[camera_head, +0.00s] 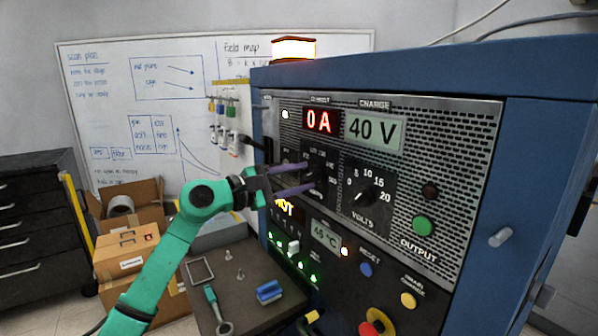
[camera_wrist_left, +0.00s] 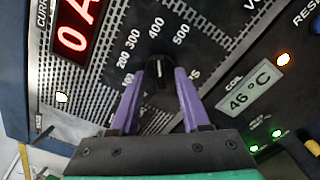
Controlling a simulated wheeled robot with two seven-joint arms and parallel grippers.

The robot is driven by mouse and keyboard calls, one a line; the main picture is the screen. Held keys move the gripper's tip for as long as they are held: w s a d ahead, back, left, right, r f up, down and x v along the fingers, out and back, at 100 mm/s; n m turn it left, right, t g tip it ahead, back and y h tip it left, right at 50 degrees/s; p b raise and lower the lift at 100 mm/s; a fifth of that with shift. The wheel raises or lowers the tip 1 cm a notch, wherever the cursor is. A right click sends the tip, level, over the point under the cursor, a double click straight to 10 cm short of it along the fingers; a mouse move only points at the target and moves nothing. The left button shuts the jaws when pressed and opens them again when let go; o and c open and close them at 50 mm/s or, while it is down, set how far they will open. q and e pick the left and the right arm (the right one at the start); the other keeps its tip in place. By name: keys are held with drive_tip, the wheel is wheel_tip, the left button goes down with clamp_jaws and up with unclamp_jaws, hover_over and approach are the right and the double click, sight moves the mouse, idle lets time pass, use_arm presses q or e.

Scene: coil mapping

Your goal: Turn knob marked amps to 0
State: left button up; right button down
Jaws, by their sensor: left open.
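The amps knob (camera_wrist_left: 158,82) is black and round, on a black dial plate with numbers up to 500. It sits below the red current display (camera_head: 321,121), which reads 0 A. My left gripper (camera_wrist_left: 163,88) is open, with its two purple fingers on either side of the knob. I cannot tell whether either finger touches it. In the head view the left gripper (camera_head: 310,178) reaches in from the left and its fingers partly hide the knob and its scale. My right gripper is not in view.
The volts knob (camera_head: 364,194) sits just right of the amps dial, with a 40 V display (camera_head: 374,132) above. A green output button (camera_head: 422,225) and a coil temperature display (camera_head: 325,235) are nearby. A dark bench (camera_head: 245,290) with small tools lies below.

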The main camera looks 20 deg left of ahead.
use_arm(q)
clamp_jaws()
